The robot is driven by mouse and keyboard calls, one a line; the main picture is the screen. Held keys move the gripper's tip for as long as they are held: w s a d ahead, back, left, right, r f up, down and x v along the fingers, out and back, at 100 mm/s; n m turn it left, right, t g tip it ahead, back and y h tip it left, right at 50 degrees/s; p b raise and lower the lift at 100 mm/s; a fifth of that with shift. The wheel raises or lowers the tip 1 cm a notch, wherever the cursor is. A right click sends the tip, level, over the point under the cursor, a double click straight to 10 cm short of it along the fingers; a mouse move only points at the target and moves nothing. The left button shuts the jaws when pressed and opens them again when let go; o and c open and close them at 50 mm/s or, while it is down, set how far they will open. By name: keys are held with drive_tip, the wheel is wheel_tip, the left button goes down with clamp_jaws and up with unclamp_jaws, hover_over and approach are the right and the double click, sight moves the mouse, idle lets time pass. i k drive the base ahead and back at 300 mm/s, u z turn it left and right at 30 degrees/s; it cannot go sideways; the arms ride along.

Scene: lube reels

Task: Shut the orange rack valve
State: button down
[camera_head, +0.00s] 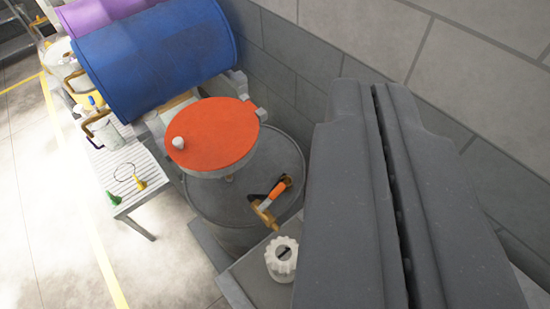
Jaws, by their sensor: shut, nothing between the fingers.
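A small brass-coloured valve (264,213) with an orange and black handle (277,190) shows near the middle of the view, over the top of a dark grey drum. I cannot tell from this angle whether the valve is open or shut. A round orange disc (215,133) with a white knob sits just behind and to the left of it, above the same drum. My gripper (374,88) fills the right side, its two dark grey fingers together with only a thin dark seam between them. It is empty and apart from the valve, to its right in the picture.
A white ribbed cap (282,258) stands on a grey surface in front of the valve. A blue drum (155,55) and a purple drum (100,12) lie behind. A slatted bench (120,175) holds funnels and cans at left. A block wall (290,70) runs behind; open floor lies left.

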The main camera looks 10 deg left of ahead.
sight(281, 187)
drive_tip(key=z, duration=1.65)
drive_tip(key=k, duration=0.85)
drive_tip(key=u, duration=1.5)
drive_tip(key=i, duration=1.05)
